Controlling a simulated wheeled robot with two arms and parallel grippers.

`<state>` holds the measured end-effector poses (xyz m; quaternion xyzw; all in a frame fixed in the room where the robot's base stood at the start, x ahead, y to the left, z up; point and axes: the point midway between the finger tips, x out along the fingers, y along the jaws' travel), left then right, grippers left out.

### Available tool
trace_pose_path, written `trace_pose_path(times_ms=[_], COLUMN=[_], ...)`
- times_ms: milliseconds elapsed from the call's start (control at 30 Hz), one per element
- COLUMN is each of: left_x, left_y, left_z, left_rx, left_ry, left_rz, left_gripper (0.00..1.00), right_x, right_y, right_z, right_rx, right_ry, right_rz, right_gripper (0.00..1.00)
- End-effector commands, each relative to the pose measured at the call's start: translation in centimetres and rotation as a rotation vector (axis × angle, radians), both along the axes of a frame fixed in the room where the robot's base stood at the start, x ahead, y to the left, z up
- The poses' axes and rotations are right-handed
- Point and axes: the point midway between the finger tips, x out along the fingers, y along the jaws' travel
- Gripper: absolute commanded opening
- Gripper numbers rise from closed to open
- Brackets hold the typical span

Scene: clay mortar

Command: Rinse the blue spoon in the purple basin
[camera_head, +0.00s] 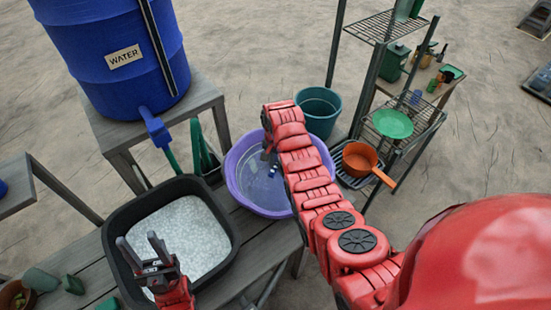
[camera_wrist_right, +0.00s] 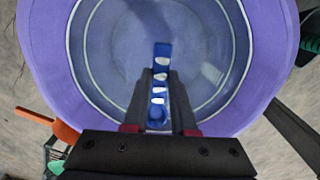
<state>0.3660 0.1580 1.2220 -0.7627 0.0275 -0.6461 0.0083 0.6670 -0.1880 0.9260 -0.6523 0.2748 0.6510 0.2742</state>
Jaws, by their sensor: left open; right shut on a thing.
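The purple basin (camera_head: 236,178) stands on the grey bench in the middle of the head view, with what looks like water inside. It fills most of the right wrist view (camera_wrist_right: 50,60). My right gripper (camera_wrist_right: 158,105) points down over the basin and is shut on the blue spoon (camera_wrist_right: 162,55). The spoon has white patches on it and lies inside the basin's outline; I cannot tell whether it touches the water. In the head view only a small bit of blue and white shows under my right arm. My left gripper (camera_head: 146,248) is open and empty over the black tub.
The black tub (camera_head: 112,240) of white grains (camera_head: 185,232) stands left of the basin. A blue water barrel (camera_head: 95,85) with a tap is behind them. A teal bucket (camera_head: 322,118), an orange pan (camera_head: 358,160) and a shelf rack with a green plate (camera_head: 392,123) stand to the right.

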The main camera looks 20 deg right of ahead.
Motion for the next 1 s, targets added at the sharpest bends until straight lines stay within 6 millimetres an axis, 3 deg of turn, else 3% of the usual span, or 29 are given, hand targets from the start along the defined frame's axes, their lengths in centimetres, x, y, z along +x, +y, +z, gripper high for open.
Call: trace_pose_path(times_ms=[33, 300, 500, 1000], left_x=[0.0, 0.0, 0.0, 0.0], left_y=[0.0, 0.0, 0.0, 0.0], left_z=[-0.7, -2.7, -4.0, -4.5], left_rx=[0.000, 0.000, 0.000, 0.000], left_ry=[0.000, 0.000, 0.000, 0.000], left_rz=[0.000, 0.000, 0.000, 0.000], left_gripper=[0.50, 0.50, 0.50, 0.50], right_x=[0.0, 0.0, 0.1, 0.1], right_y=[0.0, 0.0, 0.0, 0.0], right_z=[-1.2, -5.1, -7.2, -8.3], right_rx=[0.000, 0.000, 0.000, 0.000], right_ry=[0.003, 0.001, -0.001, -0.001], right_rz=[0.000, 0.001, 0.001, 0.001], right_gripper=[0.00, 0.00, 0.00, 0.00])
